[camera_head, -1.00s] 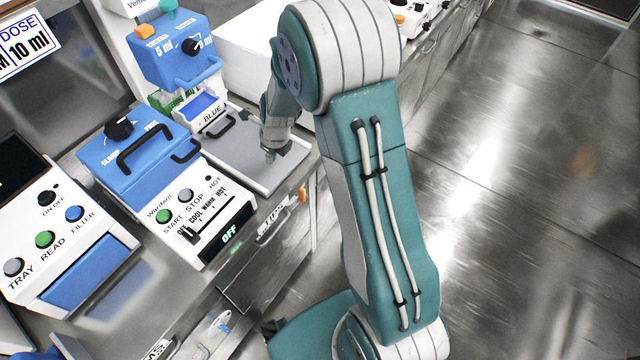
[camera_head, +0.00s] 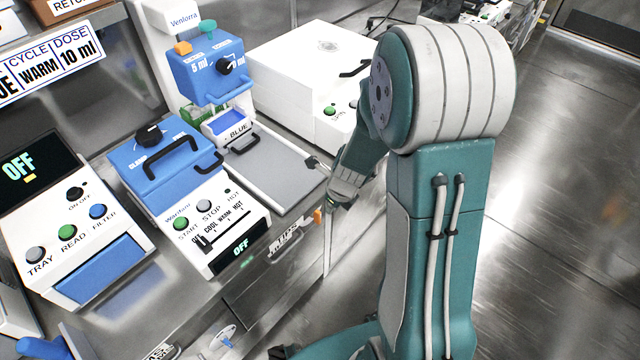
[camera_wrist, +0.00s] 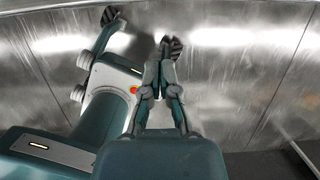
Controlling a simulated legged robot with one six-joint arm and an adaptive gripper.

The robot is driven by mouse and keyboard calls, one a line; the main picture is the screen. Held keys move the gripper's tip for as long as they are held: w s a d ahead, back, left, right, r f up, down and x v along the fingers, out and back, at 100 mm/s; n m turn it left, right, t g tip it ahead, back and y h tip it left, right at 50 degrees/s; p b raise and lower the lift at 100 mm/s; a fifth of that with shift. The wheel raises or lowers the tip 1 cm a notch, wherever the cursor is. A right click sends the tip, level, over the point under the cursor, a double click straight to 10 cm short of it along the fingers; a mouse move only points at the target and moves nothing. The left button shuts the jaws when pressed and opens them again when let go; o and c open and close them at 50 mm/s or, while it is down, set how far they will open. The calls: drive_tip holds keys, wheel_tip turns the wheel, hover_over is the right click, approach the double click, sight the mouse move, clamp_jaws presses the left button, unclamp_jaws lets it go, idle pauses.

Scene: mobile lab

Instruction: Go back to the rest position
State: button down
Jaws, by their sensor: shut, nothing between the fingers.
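My gripper (camera_wrist: 160,75) shows in the wrist view, its two fingers drawn together with nothing between them. It points over the bare metal floor, with my own green and white body to its left. In the head view my arm stands at the right of the bench. Its lower end hangs by the bench's front right corner, beside a grey plate (camera_head: 272,172). The fingers cannot be made out clearly there.
The metal bench holds a blue clamp device (camera_head: 165,165), a white heater panel (camera_head: 215,225), a reader (camera_head: 75,235), a blue dispenser (camera_head: 208,75) and a large white box (camera_head: 300,75). The floor (camera_head: 560,200) to the right is clear.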

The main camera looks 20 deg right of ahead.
drive_tip(key=s+a+r+n+t, duration=0.1)
drive_tip(key=s+a+r+n, duration=0.1)
drive_tip(key=r+n, duration=0.55)
drive_tip(key=s+a+r+n+t, duration=0.1)
drive_tip(key=s+a+r+n, duration=0.15)
drive_tip(key=r+n, duration=0.55)
drive_tip(key=s+r+n+t+h, duration=0.1)
drive_tip(key=s+r+n, duration=0.9)
drive_tip(key=s+n, duration=0.2)
drive_tip(key=shift+s+d+r+n, duration=0.25)
drive_tip(key=shift+r+n, duration=0.1)
drive_tip(key=shift+n, duration=0.8)
